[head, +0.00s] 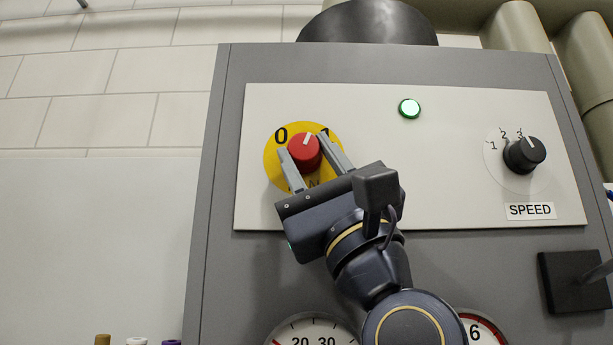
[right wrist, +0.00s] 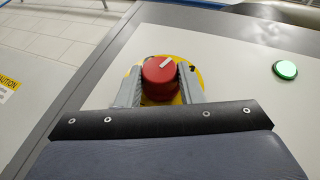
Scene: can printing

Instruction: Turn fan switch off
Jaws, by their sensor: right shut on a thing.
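The fan switch is a red knob (head: 305,151) on a round yellow plate (head: 271,158) marked 0 at its upper left and 1 at its upper right. The white line on the knob points up and slightly right, toward the 1 side. My right gripper (head: 308,148) is shut on the red knob, with one finger on each side. The right wrist view shows the same red knob (right wrist: 158,80) between the two grey fingers, its white mark slanting up to the right. The lower part of the yellow plate is partly hidden by the gripper. My left gripper is not in view.
A lit green lamp (head: 409,108) sits on the pale panel (head: 420,180). A black SPEED knob (head: 524,154) is at its right. Dials (head: 312,330) and a black block (head: 570,280) are lower on the grey console. Several small caps (head: 137,341) show at the lower left.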

